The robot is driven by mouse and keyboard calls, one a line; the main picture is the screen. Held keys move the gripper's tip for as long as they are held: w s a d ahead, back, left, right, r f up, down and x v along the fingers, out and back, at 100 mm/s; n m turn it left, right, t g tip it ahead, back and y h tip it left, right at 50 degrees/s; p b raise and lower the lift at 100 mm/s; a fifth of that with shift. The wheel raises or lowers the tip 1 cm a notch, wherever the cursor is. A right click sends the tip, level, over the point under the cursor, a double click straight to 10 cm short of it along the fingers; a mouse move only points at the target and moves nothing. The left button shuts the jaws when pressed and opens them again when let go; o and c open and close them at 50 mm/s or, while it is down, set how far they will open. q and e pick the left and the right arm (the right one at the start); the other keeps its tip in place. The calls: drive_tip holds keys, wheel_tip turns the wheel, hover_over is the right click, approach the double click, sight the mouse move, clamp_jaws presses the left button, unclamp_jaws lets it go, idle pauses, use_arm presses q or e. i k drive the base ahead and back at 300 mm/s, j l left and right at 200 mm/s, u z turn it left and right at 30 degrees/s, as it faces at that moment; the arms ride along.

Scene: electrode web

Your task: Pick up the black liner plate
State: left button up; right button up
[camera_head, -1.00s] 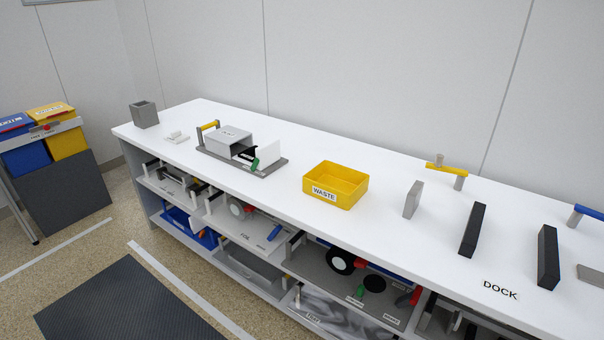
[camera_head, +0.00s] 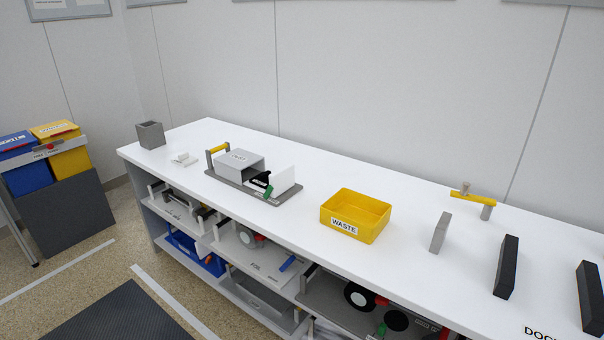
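A black piece (camera_head: 262,180) shows at the open end of a grey box (camera_head: 238,163), beside a white upright panel (camera_head: 284,179). It is small and partly hidden, and I cannot tell for sure that it is the black liner plate. Two black upright blocks, one nearer the middle (camera_head: 506,266) and one at the right edge (camera_head: 590,298), stand on the white bench near the partly cut-off dock lettering. Neither of my grippers is in view.
The white bench (camera_head: 300,222) runs along the wall. On it are a yellow waste bin (camera_head: 343,227), a grey upright plate (camera_head: 440,233), a yellow-topped handle (camera_head: 472,196) and a grey cube (camera_head: 150,135). Shelves below hold equipment. A dark floor mat (camera_head: 125,315) lies at front left.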

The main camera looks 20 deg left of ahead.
sight(262, 180)
drive_tip(key=i+j+z, duration=0.1)
drive_tip(key=j, duration=0.3)
drive_tip(key=i+j+z, duration=0.15)
drive_tip(key=j, duration=0.25)
drive_tip(key=i+j+z, duration=0.1)
drive_tip(key=j, duration=0.35)
drive_tip(key=i+j+z, duration=0.15)
drive_tip(key=j, duration=0.3)
drive_tip(key=i+j+z, duration=0.1)
drive_tip(key=j, duration=0.35)
